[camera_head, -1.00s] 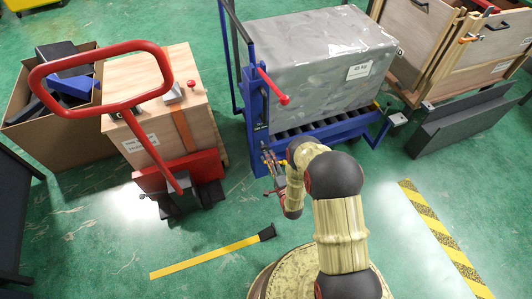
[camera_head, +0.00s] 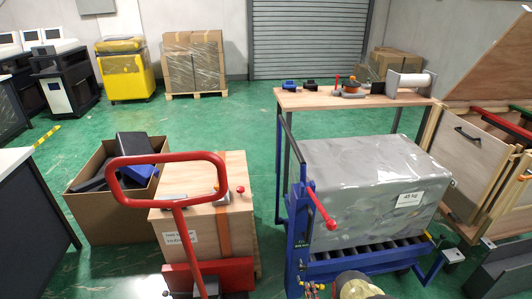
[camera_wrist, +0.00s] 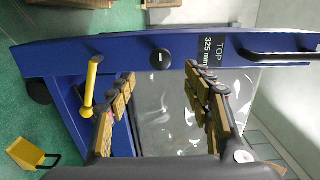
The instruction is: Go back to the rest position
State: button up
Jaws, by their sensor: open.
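My gripper (camera_wrist: 160,76) is open in the wrist view, its two yellow-padded fingers apart with nothing between them. It faces the blue frame (camera_wrist: 135,62) of a lift cart, which carries a "TOP 325 mm" label (camera_wrist: 208,52). A yellow lever (camera_wrist: 91,82) projects from the frame to the left of the fingers. In the head view, part of my arm (camera_head: 355,286) shows at the bottom edge, close to the blue lift cart (camera_head: 300,225); most of the arm is out of frame.
A grey wrapped 45 kg block (camera_head: 365,185) lies on the cart's rollers. A red-handled pallet truck (camera_head: 185,270) with a wooden crate (camera_head: 190,225) stands left, beside an open cardboard box (camera_head: 95,215). A workbench (camera_head: 350,100) stands behind. Open green floor (camera_head: 215,120) lies beyond.

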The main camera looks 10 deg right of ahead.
jog(key=s+f+n+g, duration=0.4)
jog(key=s+f+g, duration=0.15)
jog(key=f, duration=0.25)
jog(key=s+f+n+g, duration=0.4)
jog(key=s+f+g, duration=0.15)
jog(key=f, duration=0.25)
jog(key=s+d+r+n+g+p, duration=0.1)
jog(key=s+r+n+g, duration=0.2)
jog(key=r, duration=1.3)
jog(key=s+r+n+g+p, duration=0.1)
jog(key=s+r+n+g, duration=0.2)
jog(key=r, duration=1.4)
jog(key=s+a+r+n+t+p, duration=0.1)
jog(key=s+r, duration=0.3)
jog(key=r, duration=1.1)
jog(key=s+a+r+n+t+p, duration=0.1)
jog(key=s+r, duration=0.4)
jog(key=r, duration=1)
jog(key=s+a+r+n+t+p, duration=0.1)
jog(key=s+a+r+t+p, duration=0.1)
jog(key=r, duration=1.3)
jog(key=s+a+p, duration=0.1)
jog(key=s+a, duration=0.1)
jog(key=shift+s+a+r+n+t+h, duration=0.25)
jog(key=shift+s+a+n+t+h, duration=0.05)
jog(key=shift+s+a, duration=0.1)
